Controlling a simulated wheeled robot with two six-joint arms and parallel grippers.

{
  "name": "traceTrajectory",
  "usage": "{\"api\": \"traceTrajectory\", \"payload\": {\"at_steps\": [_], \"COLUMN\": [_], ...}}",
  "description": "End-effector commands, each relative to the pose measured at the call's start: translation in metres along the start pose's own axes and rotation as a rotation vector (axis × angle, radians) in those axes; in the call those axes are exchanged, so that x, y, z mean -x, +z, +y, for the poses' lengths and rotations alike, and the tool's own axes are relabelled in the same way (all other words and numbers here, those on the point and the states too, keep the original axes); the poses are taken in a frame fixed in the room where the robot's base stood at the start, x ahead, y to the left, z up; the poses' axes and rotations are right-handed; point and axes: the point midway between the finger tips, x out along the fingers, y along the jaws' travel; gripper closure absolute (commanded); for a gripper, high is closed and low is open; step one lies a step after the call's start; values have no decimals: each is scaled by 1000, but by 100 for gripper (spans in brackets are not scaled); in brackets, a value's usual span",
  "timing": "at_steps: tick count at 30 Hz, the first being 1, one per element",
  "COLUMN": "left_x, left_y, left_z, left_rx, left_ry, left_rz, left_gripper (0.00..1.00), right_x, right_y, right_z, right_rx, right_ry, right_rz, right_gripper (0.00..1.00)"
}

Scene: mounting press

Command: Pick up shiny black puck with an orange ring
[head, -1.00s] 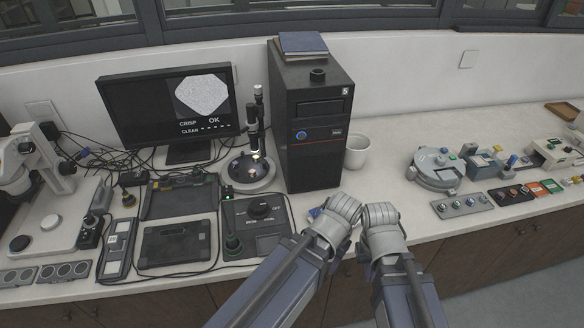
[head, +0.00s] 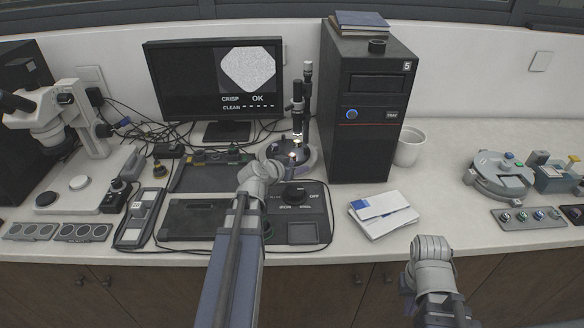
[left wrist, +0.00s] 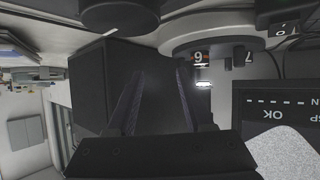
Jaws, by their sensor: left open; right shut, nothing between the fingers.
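My left gripper is open in the left wrist view (left wrist: 160,100), with two dark fingers apart and nothing between them. In the head view my left arm reaches up to the round specimen stage (head: 307,163); its fingers are hard to make out. The stage also shows in the left wrist view (left wrist: 215,28), with the numbers 6 and 7 on its rim and a bright spot below them. Small dark pieces stand on the stage; I cannot tell whether one has an orange ring. My right gripper (head: 428,262) is empty at the counter's front edge, its fingertips hardly visible.
The black tower (head: 365,125) stands right of the stage and the monitor (head: 190,90) behind it at left. A control box (head: 312,205) lies in front. Papers (head: 383,213) lie on the counter. A white cup (head: 409,147) stands beside the tower. Bare counter lies right of the papers.

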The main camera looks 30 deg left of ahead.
Motion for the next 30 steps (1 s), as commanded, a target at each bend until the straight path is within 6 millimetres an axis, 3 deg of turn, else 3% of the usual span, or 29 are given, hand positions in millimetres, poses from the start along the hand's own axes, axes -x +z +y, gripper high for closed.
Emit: {"api": "traceTrajectory", "payload": {"at_steps": [1,3,6,11,19,26,30], "left_x": [2,6,11,12,-13,-19,-36], "left_y": [3,0,-2,-4,-5,-5,-5], "left_z": [-22,-41,-57,-61,-63,-62,-64], "left_rx": [8,11,13,14,13,13,12], "left_ry": [-39,-77,-108,-117,-114,-114,-114], "left_rz": [33,68,94,104,102,101,101], "left_gripper": [48,48,48,48,48,48,48], "right_x": [-9,-12,-14,-14,-24,-26,-34], "right_y": [0,-1,-1,-1,-1,-2,-2], "right_z": [-1,-1,-1,-1,-2,-2,-3], "right_rx": [0,0,0,0,0,0,0], "right_ry": [0,0,0,0,0,0,0], "right_rz": [0,0,0,0,0,0,0], "right_gripper": [100,100,100,100,100,100,100]}}
